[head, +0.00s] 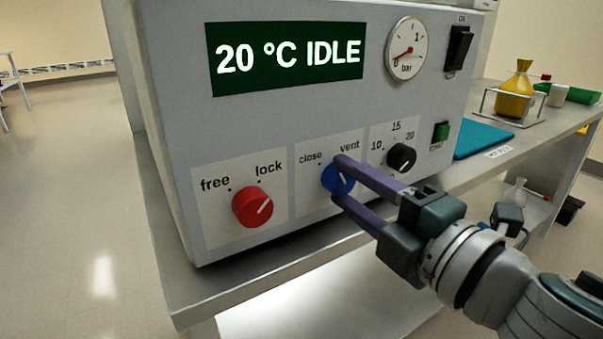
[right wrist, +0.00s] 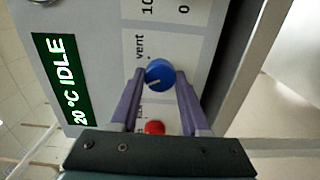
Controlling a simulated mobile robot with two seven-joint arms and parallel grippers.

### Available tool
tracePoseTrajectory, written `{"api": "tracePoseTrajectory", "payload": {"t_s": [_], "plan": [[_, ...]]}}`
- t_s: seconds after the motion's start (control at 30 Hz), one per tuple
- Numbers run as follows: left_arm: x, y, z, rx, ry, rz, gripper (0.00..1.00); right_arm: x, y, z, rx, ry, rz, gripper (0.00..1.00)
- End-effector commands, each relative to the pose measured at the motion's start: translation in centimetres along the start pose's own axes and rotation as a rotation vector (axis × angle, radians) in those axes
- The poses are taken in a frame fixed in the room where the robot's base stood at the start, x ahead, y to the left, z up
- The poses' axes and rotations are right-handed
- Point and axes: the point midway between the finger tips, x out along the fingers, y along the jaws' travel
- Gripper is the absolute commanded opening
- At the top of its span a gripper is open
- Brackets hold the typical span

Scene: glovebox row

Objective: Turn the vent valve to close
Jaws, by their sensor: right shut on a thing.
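The vent valve is a blue round knob (head: 334,181) on the front panel, below the printed words "close" and "vent". My right gripper (head: 339,179) comes in from the right, with one purple finger above the knob and one below, shut on it. In the right wrist view the knob (right wrist: 161,72) sits between the two fingertips. A pale pointer line on it slants left and slightly down there, away from the word "vent". The "close" label is mostly hidden by a finger in that view. My left gripper is not in view.
A red free/lock knob (head: 252,207) sits left of the blue knob and a black numbered knob (head: 401,157) to its right. The display (head: 286,57) reads 20 °C IDLE. A gauge (head: 407,49) and black switch (head: 459,48) are above. A blue mat (head: 482,139) lies at right.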

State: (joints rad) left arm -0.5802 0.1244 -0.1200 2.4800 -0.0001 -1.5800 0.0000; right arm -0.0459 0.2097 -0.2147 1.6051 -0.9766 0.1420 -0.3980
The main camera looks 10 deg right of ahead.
Motion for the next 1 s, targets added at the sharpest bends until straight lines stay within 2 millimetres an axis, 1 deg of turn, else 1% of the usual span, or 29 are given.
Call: {"api": "tracePoseTrajectory", "payload": {"t_s": [0.2, 0.4, 0.63, 1.0], "plan": [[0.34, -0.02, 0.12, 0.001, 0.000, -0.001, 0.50, 0.00, 0.00, 0.01, -0.147, 0.001, 0.001, 0.00], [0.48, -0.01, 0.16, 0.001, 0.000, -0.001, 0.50, 0.01, 0.02, 0.00, -0.233, 0.000, 0.001, 0.00], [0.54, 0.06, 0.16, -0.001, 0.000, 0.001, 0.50, 0.01, 0.03, -0.02, -0.278, 0.001, 0.001, 0.00], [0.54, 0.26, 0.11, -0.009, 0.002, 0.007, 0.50, 0.01, 0.04, -0.01, -0.286, 0.001, 0.001, 0.00]]}}
